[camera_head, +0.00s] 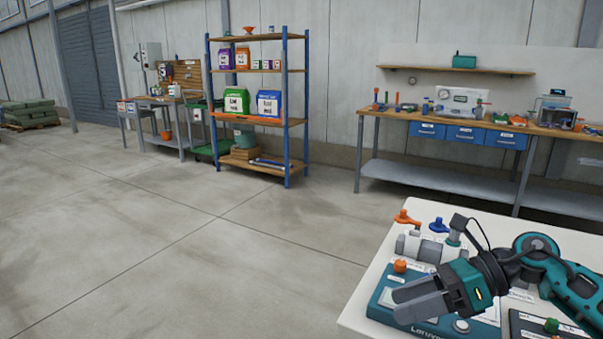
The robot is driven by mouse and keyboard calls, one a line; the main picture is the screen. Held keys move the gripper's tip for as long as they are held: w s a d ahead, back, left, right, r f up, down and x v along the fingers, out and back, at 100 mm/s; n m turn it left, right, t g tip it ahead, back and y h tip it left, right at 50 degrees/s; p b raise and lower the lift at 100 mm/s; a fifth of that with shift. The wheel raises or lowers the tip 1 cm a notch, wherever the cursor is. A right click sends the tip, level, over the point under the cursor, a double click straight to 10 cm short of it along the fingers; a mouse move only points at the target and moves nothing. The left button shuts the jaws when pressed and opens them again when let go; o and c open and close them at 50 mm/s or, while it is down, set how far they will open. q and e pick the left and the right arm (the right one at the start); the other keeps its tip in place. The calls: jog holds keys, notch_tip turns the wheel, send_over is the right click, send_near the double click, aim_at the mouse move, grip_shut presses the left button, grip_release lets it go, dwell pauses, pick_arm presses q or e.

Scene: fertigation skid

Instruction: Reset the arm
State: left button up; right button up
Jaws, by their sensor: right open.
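My right arm reaches in from the right edge, and its teal and black gripper (408,299) is over the white-topped table at the lower right. Its two grey fingers point left and are apart, with nothing seen between them. Below and behind the fingers is a teal panel (378,306) with an orange knob (400,266). Behind the gripper is a grey fitting (418,247) with an orange handle (405,218) and a blue handle (438,226). The gripper hides part of the panel. My left gripper is not in view.
The white table (358,314) fills the lower right corner. A blue-post shelf (287,120) with bags stands at the back. A long workbench (370,112) with blue drawers stands at the back right. The concrete floor (180,260) at left is clear.

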jog(key=a+m+t+y+p, duration=0.2)
jog(key=a+m+t+y, duration=0.4)
jog(key=m+t, duration=0.7)
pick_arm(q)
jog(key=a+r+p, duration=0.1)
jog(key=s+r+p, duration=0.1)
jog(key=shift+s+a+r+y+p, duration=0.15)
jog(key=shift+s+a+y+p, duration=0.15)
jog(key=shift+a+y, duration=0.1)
pick_arm(e)
jog(key=s+d+f+m+g+h, duration=0.1)
jog(key=s+f+m+h, duration=0.7)
jog(key=m, duration=0.8)
jog(key=s+d+f+m+g+h, duration=0.2)
jog(key=s+d+f+m+h, duration=0.2)
jog(key=s+f+m+h, duration=0.4)
notch_tip(320, 180, down, 6)
jog(key=m, duration=0.8)
jog(key=shift+d+r+m+g+h, duration=0.2)
jog(key=shift+d+m+g+h, duration=0.1)
jog(key=shift+d+h, duration=0.1)
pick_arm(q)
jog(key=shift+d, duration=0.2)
pick_arm(e)
jog(key=shift+w, duration=0.1)
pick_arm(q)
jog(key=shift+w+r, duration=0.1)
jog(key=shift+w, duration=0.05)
